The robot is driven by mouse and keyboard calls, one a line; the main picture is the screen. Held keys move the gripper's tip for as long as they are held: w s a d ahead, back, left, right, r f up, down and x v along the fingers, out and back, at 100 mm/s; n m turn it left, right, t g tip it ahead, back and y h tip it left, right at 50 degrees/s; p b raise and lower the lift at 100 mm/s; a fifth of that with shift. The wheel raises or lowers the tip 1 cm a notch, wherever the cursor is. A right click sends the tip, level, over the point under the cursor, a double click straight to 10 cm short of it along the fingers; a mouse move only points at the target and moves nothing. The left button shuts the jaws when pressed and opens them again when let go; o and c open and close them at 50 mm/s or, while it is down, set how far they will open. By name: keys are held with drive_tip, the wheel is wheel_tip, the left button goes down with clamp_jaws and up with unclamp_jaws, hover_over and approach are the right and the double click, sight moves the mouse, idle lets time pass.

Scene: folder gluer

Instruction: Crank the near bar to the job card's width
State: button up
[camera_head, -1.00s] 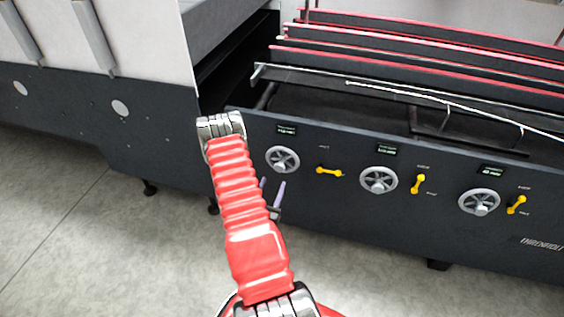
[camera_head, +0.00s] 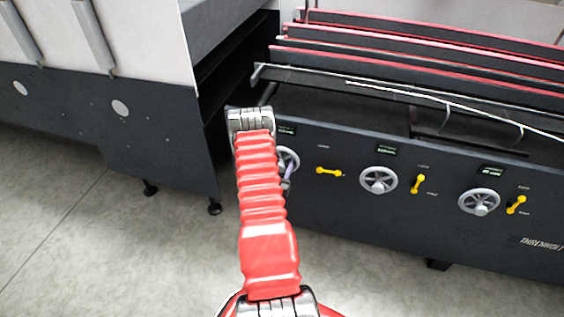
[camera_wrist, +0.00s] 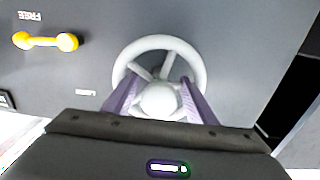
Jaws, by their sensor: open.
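The leftmost grey handwheel (camera_head: 292,160) is partly hidden behind my red arm in the head view. In the wrist view the handwheel (camera_wrist: 200,68) fills the upper middle. My open gripper (camera_wrist: 160,82) has its purple fingers spread on either side of the round hub (camera_wrist: 158,100), overlapping the wheel; contact cannot be told. In the head view a finger shows beside the arm. The yellow lever (camera_head: 328,171) right of this wheel lies about horizontal. Its small display (camera_head: 287,130) is partly covered and unreadable. The nearest dark bar (camera_head: 330,80) spans above the panel. No job card is discernible.
Two more handwheels, middle (camera_head: 379,180) and right (camera_head: 479,201), sit along the panel with tilted yellow levers (camera_head: 417,184) and (camera_head: 516,205) beside them. Red-edged bars (camera_head: 400,66) lie behind. Open floor (camera_head: 130,260) lies in front.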

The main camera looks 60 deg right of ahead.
drive_tip(key=shift+d, duration=0.4)
clamp_jaws()
idle(0.4)
